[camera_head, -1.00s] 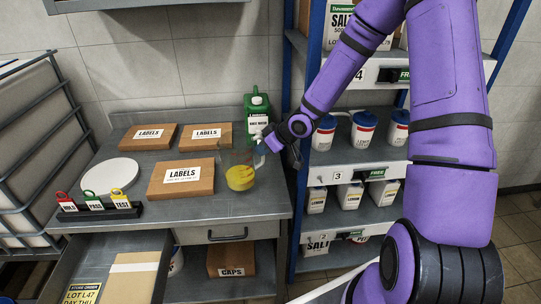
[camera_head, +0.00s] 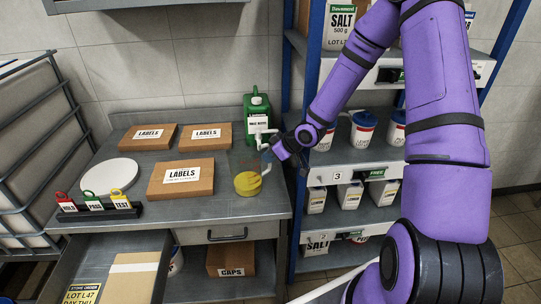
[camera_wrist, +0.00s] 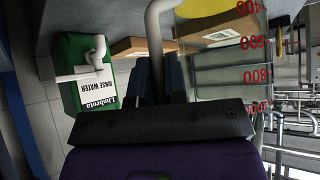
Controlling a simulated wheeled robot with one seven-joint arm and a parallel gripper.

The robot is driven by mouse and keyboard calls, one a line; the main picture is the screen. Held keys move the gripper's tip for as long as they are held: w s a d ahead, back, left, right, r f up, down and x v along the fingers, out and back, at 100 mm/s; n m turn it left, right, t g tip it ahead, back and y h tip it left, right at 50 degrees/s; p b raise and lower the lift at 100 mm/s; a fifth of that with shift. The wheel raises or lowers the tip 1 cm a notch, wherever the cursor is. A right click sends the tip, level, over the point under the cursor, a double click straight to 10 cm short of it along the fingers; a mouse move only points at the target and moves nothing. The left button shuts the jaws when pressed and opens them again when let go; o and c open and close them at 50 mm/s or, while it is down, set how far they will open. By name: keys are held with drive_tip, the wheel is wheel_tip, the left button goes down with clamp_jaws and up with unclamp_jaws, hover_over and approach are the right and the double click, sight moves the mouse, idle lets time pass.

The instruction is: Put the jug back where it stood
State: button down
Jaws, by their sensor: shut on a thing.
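The jug (camera_head: 248,182) is clear, with red graduations and yellow liquid in its bottom. It is upright at the right side of the metal table (camera_head: 222,207), in front of the green jerrycan. I cannot tell whether its base touches the table. My gripper (camera_head: 268,158) is at the jug's right side, shut on its handle. In the wrist view the jug (camera_wrist: 215,62) fills the upper right, and its pale handle runs between my dark fingers (camera_wrist: 160,82). My fingers hide part of the handle.
A green rinse water jerrycan (camera_head: 257,118) stands behind the jug. A labels box (camera_head: 180,190) is close to its left. A white disc (camera_head: 110,173) and a tag stand (camera_head: 97,213) are further left. An open drawer (camera_head: 150,245) juts out in front. Shelving (camera_head: 292,200) rises at right.

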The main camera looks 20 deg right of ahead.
drive_tip(key=c, duration=1.1)
unclamp_jaws()
drive_tip(key=shift+f, duration=0.1)
drive_tip(key=shift+c, duration=0.2)
drive_tip(key=s+d+r+m+h, duration=0.1)
drive_tip(key=s+d+r+h, duration=0.1)
drive_tip(key=s+d+r, duration=0.3)
drive_tip(key=s+r+g+h, duration=0.1)
drive_tip(key=s+r+h, duration=0.15)
drive_tip(key=r, duration=0.35)
drive_tip(key=s+d+r+m+h, duration=0.1)
drive_tip(key=s+d+r+h, duration=0.2)
drive_tip(key=r, duration=0.3)
drive_tip(key=s+a+r+m+y, duration=0.1)
drive_tip(key=s+a+r, duration=0.3)
drive_tip(key=s+r, duration=0.4)
drive_tip(key=s+a+r+m+y, duration=0.1)
drive_tip(key=s+a+r+m, duration=0.3)
drive_tip(key=s+r, duration=0.5)
drive_tip(key=s, duration=0.6)
drive_tip(key=shift+s+r+m+g, duration=0.2)
drive_tip(key=shift+m+g, duration=0.1)
drive_tip(key=shift+g, duration=0.1)
drive_tip(key=shift+w, duration=0.1)
